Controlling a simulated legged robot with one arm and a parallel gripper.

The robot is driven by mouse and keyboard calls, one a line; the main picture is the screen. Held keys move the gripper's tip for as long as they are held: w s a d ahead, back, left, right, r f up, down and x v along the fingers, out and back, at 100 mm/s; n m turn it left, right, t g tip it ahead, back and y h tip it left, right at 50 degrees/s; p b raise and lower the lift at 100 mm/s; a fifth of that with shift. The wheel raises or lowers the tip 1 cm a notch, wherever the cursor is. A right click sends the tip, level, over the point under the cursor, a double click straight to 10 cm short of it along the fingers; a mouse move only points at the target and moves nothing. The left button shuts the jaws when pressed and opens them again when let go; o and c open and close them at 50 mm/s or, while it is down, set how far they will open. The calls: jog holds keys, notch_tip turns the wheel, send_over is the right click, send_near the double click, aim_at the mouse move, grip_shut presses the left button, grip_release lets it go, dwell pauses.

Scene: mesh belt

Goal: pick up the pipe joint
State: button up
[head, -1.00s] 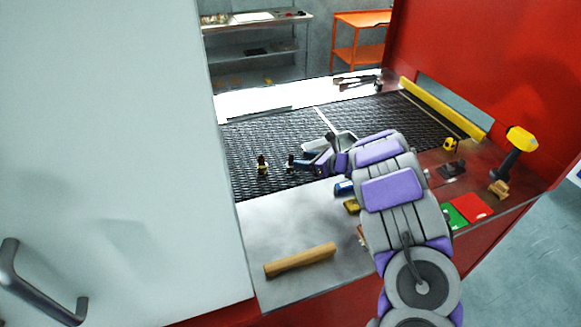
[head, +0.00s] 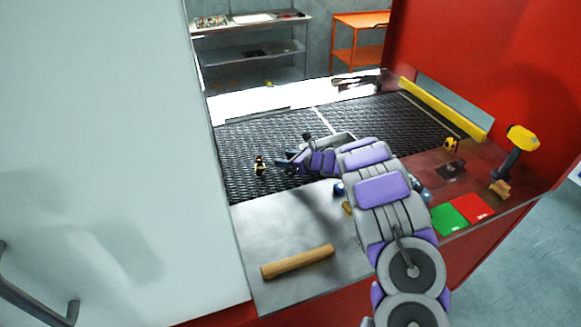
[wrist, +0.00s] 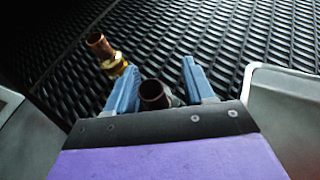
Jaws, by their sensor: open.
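A pipe joint (wrist: 106,54) with a copper end and a brass nut stands on the black mesh belt (wrist: 240,50), beyond and left of my gripper (wrist: 160,68) in the wrist view. In the head view this pipe joint (head: 259,166) is just left of my gripper (head: 282,163). My gripper is open, with two blue fingers. A second copper tube end (wrist: 154,93) shows between the fingers, close to the palm; its lower part is hidden. I cannot tell whether it touches a finger.
A grey tray (head: 340,139) lies on the belt behind my gripper. A wooden bar (head: 298,262) lies on the front metal ledge. Green (head: 447,219) and red (head: 474,207) pieces and a yellow drill (head: 521,137) are at the right. A white panel (head: 110,130) bounds the left.

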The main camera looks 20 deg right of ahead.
jog(key=shift+a, duration=0.4)
jog(key=c, duration=0.5)
jog(key=shift+d, duration=0.2)
grip_shut()
jog(key=shift+r, duration=0.1)
